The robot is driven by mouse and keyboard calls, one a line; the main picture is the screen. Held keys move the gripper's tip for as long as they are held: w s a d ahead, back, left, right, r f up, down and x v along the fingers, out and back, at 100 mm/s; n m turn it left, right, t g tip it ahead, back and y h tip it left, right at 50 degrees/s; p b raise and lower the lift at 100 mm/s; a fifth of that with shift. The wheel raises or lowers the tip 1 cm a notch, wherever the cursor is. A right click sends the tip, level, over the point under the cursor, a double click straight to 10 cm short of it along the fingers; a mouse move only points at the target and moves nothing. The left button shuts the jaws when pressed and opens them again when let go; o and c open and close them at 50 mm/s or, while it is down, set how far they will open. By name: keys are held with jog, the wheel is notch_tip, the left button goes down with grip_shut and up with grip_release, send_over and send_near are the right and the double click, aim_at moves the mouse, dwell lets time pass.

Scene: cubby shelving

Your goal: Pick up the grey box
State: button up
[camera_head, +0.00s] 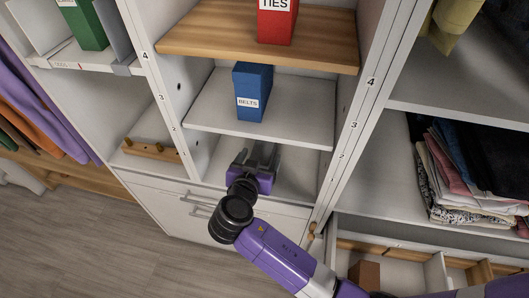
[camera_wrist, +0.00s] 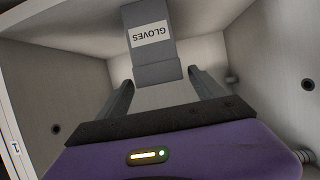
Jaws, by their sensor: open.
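The grey box (camera_wrist: 152,68) has a white GLOVES label, which appears upside down in the wrist view. It stands inside a white cubby, ahead of my gripper (camera_wrist: 160,80). My gripper is open. One finger shows on each side of the box's near end, with visible gaps in the picture. I cannot tell how deep the box sits between the fingers. In the head view my gripper (camera_head: 257,160) reaches into the lowest open cubby of the middle column. There the box is largely hidden and hard to tell from the fingers.
A blue BELTS box (camera_head: 254,88) stands on the white shelf (camera_head: 308,130) above my gripper. A red TIES box (camera_head: 277,22) is on the wooden shelf (camera_head: 200,38) higher up. Cubby walls flank my gripper closely. Drawers lie below, and folded clothes (camera_head: 465,170) are at right.

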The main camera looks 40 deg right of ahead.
aim_at(262, 151)
jog(key=x, duration=0.3)
jog(key=p+x, duration=0.1)
jog(key=x, duration=0.1)
jog(key=shift+w+d+r, duration=0.1)
jog(key=shift+w+d, duration=0.2)
jog(key=shift+d, duration=0.1)
jog(key=shift+c, duration=0.5)
jog(key=c, duration=1.6)
jog(key=shift+r, duration=0.1)
